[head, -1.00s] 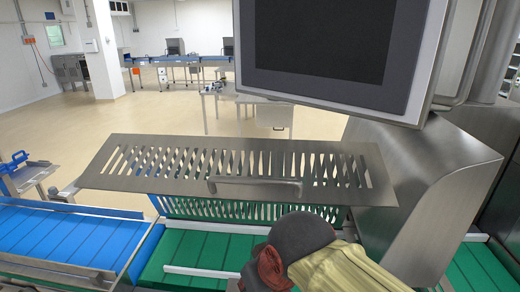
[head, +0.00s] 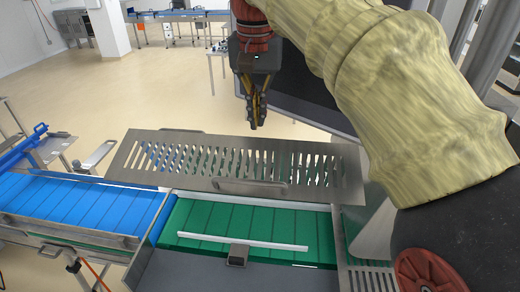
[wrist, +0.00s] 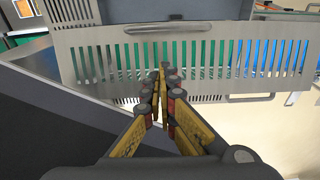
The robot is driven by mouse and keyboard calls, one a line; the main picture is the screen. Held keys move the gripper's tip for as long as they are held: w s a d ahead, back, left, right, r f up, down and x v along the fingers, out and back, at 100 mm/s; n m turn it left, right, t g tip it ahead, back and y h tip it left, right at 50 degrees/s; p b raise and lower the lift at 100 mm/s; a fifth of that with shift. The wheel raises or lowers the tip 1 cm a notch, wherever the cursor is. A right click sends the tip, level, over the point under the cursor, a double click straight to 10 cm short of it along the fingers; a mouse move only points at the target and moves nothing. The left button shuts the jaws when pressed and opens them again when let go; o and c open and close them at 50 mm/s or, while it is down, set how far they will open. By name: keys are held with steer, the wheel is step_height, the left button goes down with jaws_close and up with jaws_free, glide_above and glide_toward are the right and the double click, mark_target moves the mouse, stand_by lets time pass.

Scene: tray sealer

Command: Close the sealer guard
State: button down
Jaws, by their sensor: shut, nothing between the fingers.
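The sealer guard is a slotted steel panel (head: 128,165) with a bar handle (head: 250,187) along its near edge in the head view. It stands raised over the green conveyor (head: 195,222). In the wrist view the guard (wrist: 75,45) spans the top of the picture, with a handle (wrist: 170,28) at its upper edge. My gripper (head: 256,122) is shut and empty. In the head view it points down and appears above the panel's far edge. In the wrist view its fingertips (wrist: 163,70) overlap the panel; I cannot tell whether they touch it.
A blue conveyor (head: 80,205) joins on the left. A dark monitor (head: 300,95) stands behind my arm, and a steel housing (head: 375,235) is at the right. A small steel block (head: 238,255) sits at the front. Open floor (head: 120,95) lies behind.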

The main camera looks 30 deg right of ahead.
steer(key=f, duration=0.8)
steer(key=s+f, duration=0.1)
steer(key=f, duration=0.3)
steer(key=shift+a+f, duration=0.35)
steer(key=shift+a, duration=0.05)
steer(key=shift+f, duration=0.2)
